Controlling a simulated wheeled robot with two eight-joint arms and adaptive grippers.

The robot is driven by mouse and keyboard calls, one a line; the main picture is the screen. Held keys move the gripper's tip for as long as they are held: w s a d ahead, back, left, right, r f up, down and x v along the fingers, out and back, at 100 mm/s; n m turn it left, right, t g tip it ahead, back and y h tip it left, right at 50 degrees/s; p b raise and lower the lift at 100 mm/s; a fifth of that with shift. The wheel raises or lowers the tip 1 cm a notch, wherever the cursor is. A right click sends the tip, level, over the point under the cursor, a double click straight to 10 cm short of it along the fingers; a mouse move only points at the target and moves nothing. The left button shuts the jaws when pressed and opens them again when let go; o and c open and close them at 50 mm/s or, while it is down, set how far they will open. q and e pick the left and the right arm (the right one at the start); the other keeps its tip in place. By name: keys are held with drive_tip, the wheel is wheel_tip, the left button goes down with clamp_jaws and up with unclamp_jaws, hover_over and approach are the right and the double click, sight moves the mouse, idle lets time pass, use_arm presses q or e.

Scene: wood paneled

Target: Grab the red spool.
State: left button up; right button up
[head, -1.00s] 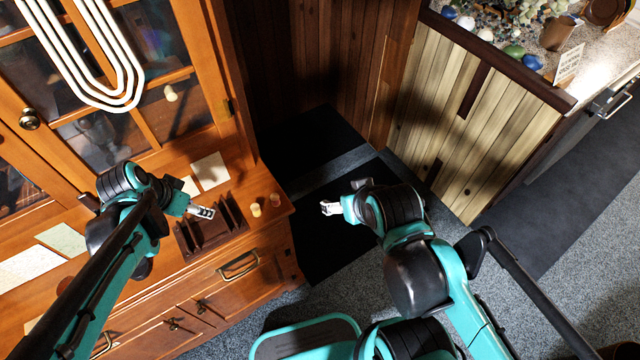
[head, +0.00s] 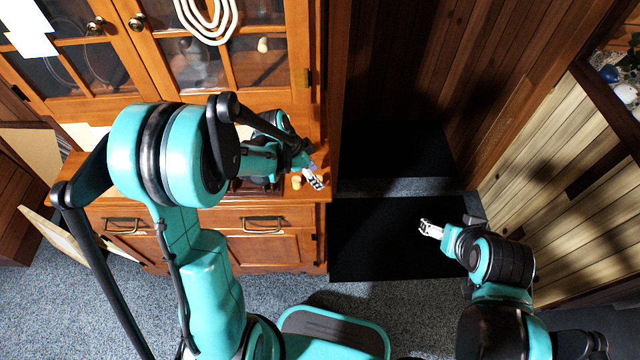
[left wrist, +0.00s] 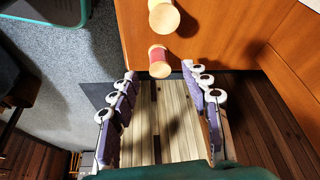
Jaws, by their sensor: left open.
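The red spool (left wrist: 159,58) has pale ends and shows in the left wrist view on the brown cabinet top, close to the edge. It lies just ahead of the gap between my left gripper's fingers (left wrist: 160,80). These are spread wide with nothing between them. In the head view my left gripper (head: 314,178) is over the right end of the cabinet top. I cannot make out the red spool there. My right gripper (head: 430,228) is over the dark floor, away from the cabinet; its jaws are too small to judge.
A pale yellow spool (left wrist: 163,17) stands close beyond the red one; in the head view a pale spool (head: 296,182) is left of my left gripper. The glass-door cabinet (head: 300,50) rises behind. A dark mat (head: 375,240) lies right of the cabinet.

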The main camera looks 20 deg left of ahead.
use_arm(q)
drive_tip(key=x, duration=0.1)
drive_tip(key=b+x, duration=0.1)
drive_tip(key=x, duration=0.1)
drive_tip(key=shift+a+f, duration=0.15)
drive_tip(key=shift+f, duration=0.25)
drive_tip(key=shift+r, duration=0.1)
drive_tip(key=c, duration=0.9)
drive_tip(key=shift+c, duration=0.2)
drive_tip(key=shift+r, duration=0.1)
